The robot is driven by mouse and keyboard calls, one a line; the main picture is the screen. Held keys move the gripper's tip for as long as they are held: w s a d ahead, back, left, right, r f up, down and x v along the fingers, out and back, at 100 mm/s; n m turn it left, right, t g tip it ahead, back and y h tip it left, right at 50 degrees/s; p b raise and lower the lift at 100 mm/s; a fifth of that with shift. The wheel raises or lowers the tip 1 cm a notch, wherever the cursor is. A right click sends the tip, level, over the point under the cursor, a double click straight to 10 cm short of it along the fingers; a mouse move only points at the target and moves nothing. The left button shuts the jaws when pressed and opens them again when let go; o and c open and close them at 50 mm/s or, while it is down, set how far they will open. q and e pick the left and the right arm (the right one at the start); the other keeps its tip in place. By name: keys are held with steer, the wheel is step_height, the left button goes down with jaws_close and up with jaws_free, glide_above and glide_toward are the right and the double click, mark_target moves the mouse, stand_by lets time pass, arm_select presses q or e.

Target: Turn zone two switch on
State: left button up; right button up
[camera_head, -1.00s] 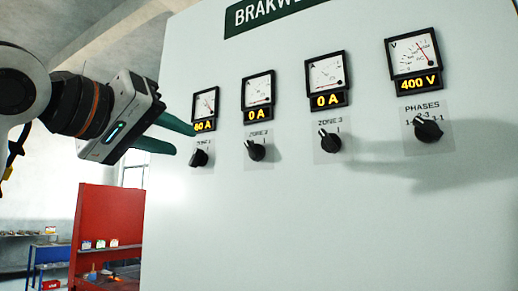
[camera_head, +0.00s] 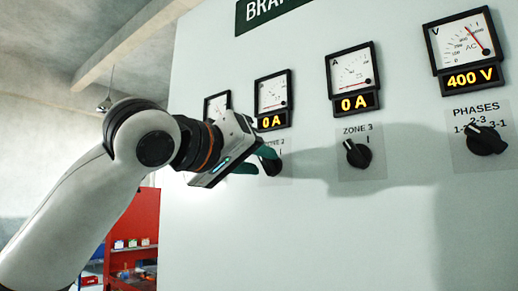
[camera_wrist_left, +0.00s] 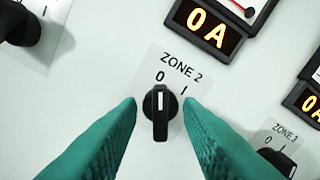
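The zone 2 switch is a black rotary knob (camera_wrist_left: 161,115) under the "ZONE 2" label in the left wrist view. Its white mark points at 0, with I to the right. In the head view this knob (camera_head: 272,167) is partly hidden by my gripper. My left gripper (camera_head: 268,161) is at the panel by this switch. In the left wrist view its green fingers (camera_wrist_left: 160,106) are open, one on each side of the knob, with gaps showing. The zone 2 display (camera_wrist_left: 210,28) reads 0 A. My right gripper is in neither view.
The zone 3 knob (camera_head: 358,153) and phases knob (camera_head: 486,140) stick out of the pale panel to the right. The zone 1 knob (camera_wrist_left: 18,24) is at the wrist view's upper left. A red cabinet (camera_head: 146,225) stands beyond the panel's left edge.

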arm_select(q)
steer(key=shift+w+d, duration=0.15)
steer(key=shift+w, duration=0.1)
steer(key=shift+d, duration=0.1)
steer(key=c, duration=0.6)
jaws_close()
